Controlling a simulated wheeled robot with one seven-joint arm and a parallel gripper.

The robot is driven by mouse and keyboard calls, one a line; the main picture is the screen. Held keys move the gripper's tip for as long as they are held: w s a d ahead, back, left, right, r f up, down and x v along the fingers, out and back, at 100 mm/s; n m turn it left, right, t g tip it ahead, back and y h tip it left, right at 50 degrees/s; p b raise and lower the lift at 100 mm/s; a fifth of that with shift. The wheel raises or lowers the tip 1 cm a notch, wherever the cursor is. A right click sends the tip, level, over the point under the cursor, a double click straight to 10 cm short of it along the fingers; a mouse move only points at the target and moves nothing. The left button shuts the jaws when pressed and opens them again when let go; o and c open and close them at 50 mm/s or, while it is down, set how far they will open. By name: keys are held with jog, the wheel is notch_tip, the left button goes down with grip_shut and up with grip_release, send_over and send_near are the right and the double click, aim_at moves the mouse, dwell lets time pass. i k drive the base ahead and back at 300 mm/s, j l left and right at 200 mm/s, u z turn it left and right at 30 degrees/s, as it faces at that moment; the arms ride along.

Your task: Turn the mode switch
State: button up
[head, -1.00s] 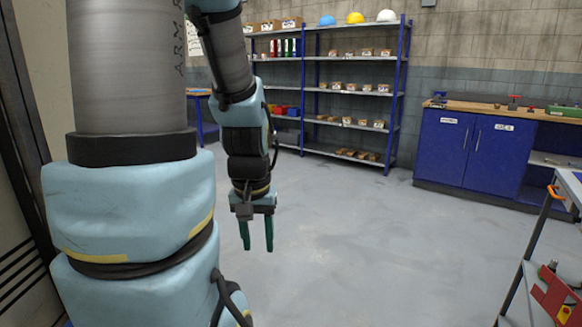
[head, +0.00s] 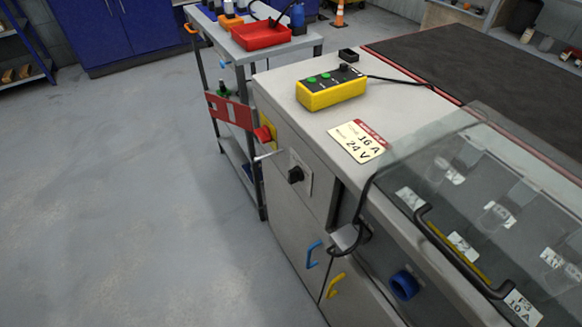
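A black rotary knob (head: 296,174) sits on a light square plate on the front face of the grey cabinet (head: 284,215). It looks like the mode switch, though I cannot read any marking beside it. A yellow control box (head: 331,93) with green buttons and a black knob (head: 346,70) lies on the cabinet top, with a black cable running from it. My gripper is not in view now.
A red knob on a yellow plate (head: 266,134) and a thin pale rod (head: 268,155) stick out near the black knob. A clear cover with a black handle (head: 462,255) is at right. A trolley with a red tray (head: 261,36) stands behind. The floor (head: 130,200) at left is clear.

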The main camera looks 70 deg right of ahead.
aim_at(296, 175)
jog(key=k+j+z, duration=0.2)
jog(key=z, duration=0.3)
jog(key=k+j+z, duration=0.1)
jog(key=k+z, duration=0.2)
jog(key=z, duration=0.15)
